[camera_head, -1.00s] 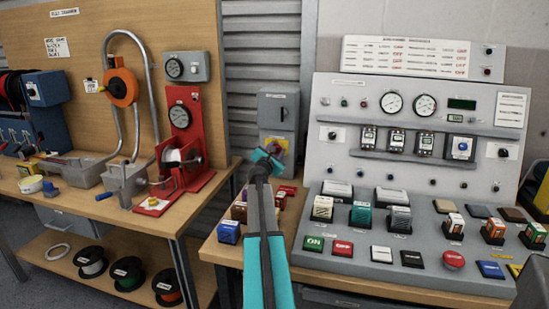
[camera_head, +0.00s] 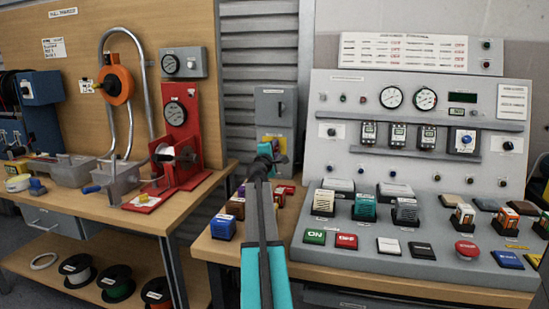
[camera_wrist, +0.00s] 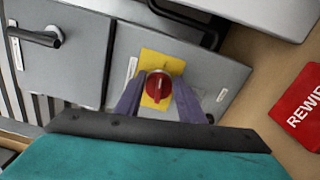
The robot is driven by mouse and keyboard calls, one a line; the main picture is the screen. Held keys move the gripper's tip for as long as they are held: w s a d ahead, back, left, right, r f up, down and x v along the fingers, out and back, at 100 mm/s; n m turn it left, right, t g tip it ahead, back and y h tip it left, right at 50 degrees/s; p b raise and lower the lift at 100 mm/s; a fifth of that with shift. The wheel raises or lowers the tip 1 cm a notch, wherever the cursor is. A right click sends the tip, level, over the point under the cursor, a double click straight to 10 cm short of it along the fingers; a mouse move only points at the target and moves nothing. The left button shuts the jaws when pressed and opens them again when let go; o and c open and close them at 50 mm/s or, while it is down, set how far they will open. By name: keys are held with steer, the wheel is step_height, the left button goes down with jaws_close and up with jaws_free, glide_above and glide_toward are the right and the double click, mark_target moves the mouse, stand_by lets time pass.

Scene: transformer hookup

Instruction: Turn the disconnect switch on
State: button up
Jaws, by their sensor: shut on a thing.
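The disconnect switch is a red round knob (camera_wrist: 157,86) on a yellow square plate (camera_wrist: 152,66), on the front of a grey box (camera_wrist: 205,68). A light mark shows at the knob's upper edge in the wrist view. My gripper (camera_wrist: 158,92) has its two purple fingers on either side of the knob and is shut on it. In the head view my gripper (camera_head: 272,151) is at the lower front of the grey box (camera_head: 275,106) and hides the knob; a bit of the yellow plate shows.
A black lever handle (camera_wrist: 38,37) sits on a grey panel beside the switch. A sloped control console (camera_head: 420,155) stands close on the right. Colored blocks, one of them blue (camera_head: 223,227), lie on the bench below. A red stand (camera_head: 180,135) is to the left.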

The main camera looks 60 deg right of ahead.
steer(key=shift+d+m+b, duration=0.1)
steer(key=shift+m+b, duration=0.75)
steer(key=shift+m, duration=0.15)
steer(key=o, duration=1)
steer(key=shift+o, duration=0.2)
steer(key=shift+f, duration=0.1)
steer(key=shift+a, duration=0.2)
steer(key=p+v, duration=0.1)
steer(key=v, duration=1.2)
steer(key=shift+s+a, duration=0.2)
